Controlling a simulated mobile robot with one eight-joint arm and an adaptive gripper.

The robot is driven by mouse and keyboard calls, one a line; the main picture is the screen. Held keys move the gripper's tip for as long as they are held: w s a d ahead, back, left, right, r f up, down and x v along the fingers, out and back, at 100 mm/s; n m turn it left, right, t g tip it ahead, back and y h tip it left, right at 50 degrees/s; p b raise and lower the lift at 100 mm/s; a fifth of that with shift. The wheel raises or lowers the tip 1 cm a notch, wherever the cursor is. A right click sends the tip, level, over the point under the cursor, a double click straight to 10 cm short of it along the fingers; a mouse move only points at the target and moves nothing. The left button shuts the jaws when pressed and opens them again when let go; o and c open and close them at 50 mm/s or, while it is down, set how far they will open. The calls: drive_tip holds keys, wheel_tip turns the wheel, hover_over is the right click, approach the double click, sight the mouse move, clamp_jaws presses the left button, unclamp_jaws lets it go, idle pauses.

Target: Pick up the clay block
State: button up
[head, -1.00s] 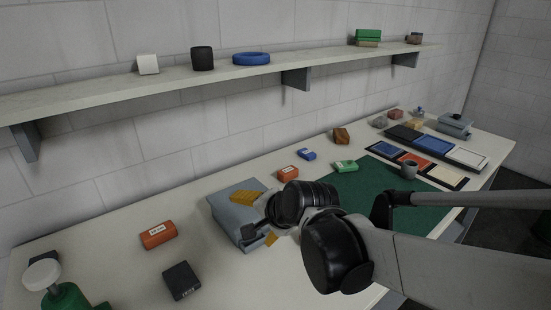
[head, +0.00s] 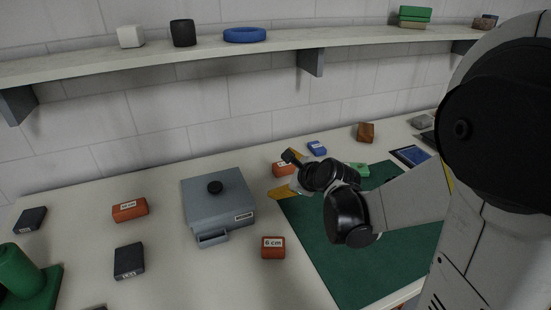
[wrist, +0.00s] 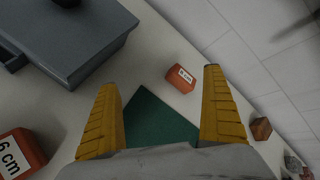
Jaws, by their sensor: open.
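No block in view is marked as clay, so I cannot tell which one is meant. A small orange-red labelled block (head: 283,169) lies near the dark green mat's back left corner. My gripper (head: 288,174) is open with yellow fingers in front of it. In the wrist view, that labelled block (wrist: 181,78) shows between and beyond the open fingers (wrist: 160,79), apart from them. Another orange-red block marked "6 cm" (head: 273,247) lies front left of the mat. A third (head: 130,210) lies further left. A brown block (head: 366,132) stands at the back.
Dark blocks (head: 129,261) lie further left. A blue block (head: 316,148) and a green block (head: 357,169) lie near the green mat (head: 330,262). A wall shelf (head: 275,47) runs above the table.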

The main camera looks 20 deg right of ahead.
sight(285, 165)
drive_tip(key=w+d+f+m, duration=0.1)
drive_tip(key=d+f+m, duration=0.1)
drive_tip(key=m, duration=0.1)
drive_tip(key=w+d+f+m+t, duration=0.1)
drive_tip(key=w+d+f+m, duration=0.1)
drive_tip(key=d+m, duration=0.1)
drive_tip(key=w+d+f+m+h, duration=0.1)
drive_tip(key=d+f+m, duration=0.1)
drive_tip(key=m, duration=0.2)
drive_tip(key=shift+w+d+m+t+b, duration=0.25)
drive_tip(key=shift+w+m+t+b, duration=0.05)
drive_tip(key=shift+w+t, duration=0.1)
drive_tip(key=b+x, duration=0.1)
drive_tip(key=x, duration=0.2)
drive_tip(key=b+x, duration=0.1)
drive_tip(key=x, duration=0.3)
drive_tip(key=b+x, duration=0.2)
drive_tip(key=x, duration=0.1)
drive_tip(key=shift+w+a+r, duration=0.15)
drive_tip(key=shift+w+r, duration=0.1)
drive_tip(key=shift+w, duration=0.25)
drive_tip(key=shift+r, duration=0.1)
drive_tip(key=c, duration=1.5)
